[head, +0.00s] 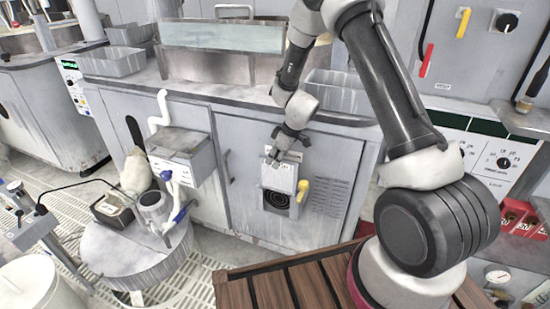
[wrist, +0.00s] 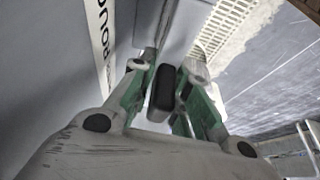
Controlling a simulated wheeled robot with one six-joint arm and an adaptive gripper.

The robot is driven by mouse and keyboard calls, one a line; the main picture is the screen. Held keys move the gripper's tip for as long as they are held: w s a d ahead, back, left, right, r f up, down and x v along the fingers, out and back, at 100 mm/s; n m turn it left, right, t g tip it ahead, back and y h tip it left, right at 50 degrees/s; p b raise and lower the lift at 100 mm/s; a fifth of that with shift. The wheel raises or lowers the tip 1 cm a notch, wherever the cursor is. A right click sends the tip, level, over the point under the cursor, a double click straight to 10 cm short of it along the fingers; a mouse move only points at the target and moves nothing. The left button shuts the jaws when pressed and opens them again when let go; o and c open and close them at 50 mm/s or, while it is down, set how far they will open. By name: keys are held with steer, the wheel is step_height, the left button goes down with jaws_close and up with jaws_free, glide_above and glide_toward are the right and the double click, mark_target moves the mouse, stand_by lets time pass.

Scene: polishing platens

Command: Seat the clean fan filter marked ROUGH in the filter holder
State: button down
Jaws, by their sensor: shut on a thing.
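My gripper (head: 284,153) is at the front of the grey cabinet, shut on the top of a pale flat panel, which I take to be the fan filter (head: 281,176). In the wrist view my gripper (wrist: 163,88) has its green-sided fingers on either side of a dark block. The filter stands roughly upright, directly above and partly in front of the filter holder (head: 277,211), whose dark round fan grille shows below it. I cannot tell how far the filter is inside the holder. A white strip with the letters "ROUG" (wrist: 102,40) shows at the left of the wrist view.
A yellow handle (head: 302,190) sits close beside the holder on the right. Louvres (head: 328,197) are farther right on the cabinet door. A grey box (head: 181,154) juts out on the left. A round drum (head: 140,255) with tools stands at lower left. Wooden slats (head: 290,285) lie in front.

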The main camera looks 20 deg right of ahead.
mark_target(275, 172)
steer(key=shift+f, duration=1.8)
steer(key=shift+s+f, duration=0.1)
steer(key=shift+f, duration=0.15)
steer(key=shift+s+f, duration=0.2)
steer(key=shift+f, duration=0.15)
steer(key=shift+s+a+f, duration=0.1)
steer(key=shift+s+f, duration=0.1)
steer(key=shift+f, duration=0.3)
steer(key=shift+r, duration=0.15)
steer(key=r, duration=0.2)
steer(key=w+r, duration=0.1)
steer(key=r, duration=0.1)
steer(key=shift+w+r, duration=0.1)
stand_by(1.2)
